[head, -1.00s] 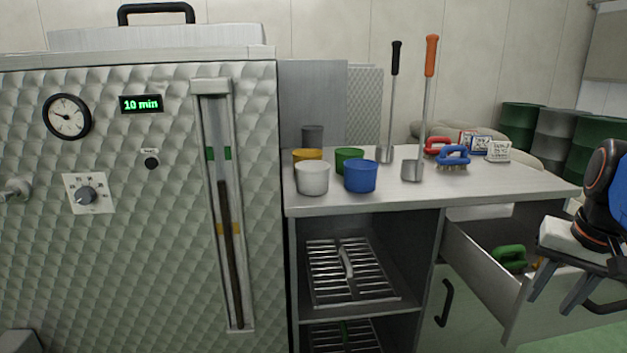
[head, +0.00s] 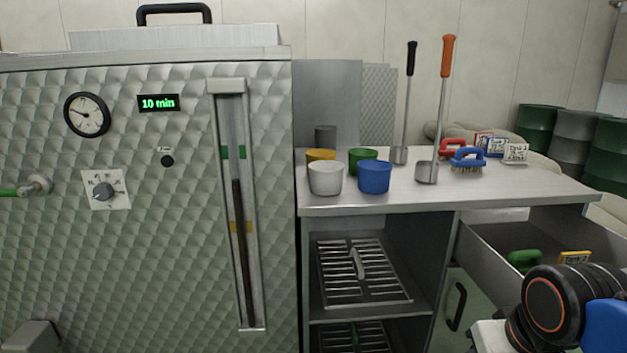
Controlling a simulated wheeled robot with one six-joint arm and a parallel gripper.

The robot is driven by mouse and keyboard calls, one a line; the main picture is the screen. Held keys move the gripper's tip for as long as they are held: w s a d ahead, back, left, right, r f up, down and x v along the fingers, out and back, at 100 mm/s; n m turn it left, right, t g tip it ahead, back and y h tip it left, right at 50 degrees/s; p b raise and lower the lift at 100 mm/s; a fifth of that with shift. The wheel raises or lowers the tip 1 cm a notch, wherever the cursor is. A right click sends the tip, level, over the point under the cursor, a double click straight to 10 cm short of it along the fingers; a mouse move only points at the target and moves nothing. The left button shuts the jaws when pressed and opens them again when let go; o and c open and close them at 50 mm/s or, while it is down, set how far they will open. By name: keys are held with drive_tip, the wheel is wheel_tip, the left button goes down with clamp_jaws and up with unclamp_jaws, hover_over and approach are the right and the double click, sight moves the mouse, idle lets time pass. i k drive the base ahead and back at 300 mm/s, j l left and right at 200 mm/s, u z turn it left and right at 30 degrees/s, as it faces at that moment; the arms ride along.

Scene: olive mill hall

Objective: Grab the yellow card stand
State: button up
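The yellow card stand (head: 574,257) is in the open drawer at the right of the workbench, in the head view. It shows dark lettering on a pale face with a yellow border. Its lower part is hidden by my arm and the drawer. A green-handled brush (head: 525,260) lies in the drawer to its left. My arm reaches in from the lower right, in front of the drawer. My gripper's fingers are below the picture edge, so I cannot see whether they are near the stand.
The drawer (head: 497,268) is pulled out under the workbench top (head: 430,195). On top stand several cups, such as a blue cup (head: 374,177), two long-handled scrapers, a blue brush (head: 467,160) and other card stands (head: 515,153). A quilted metal machine (head: 150,240) fills the left.

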sight(581, 256)
drive_tip(key=z, duration=1.25)
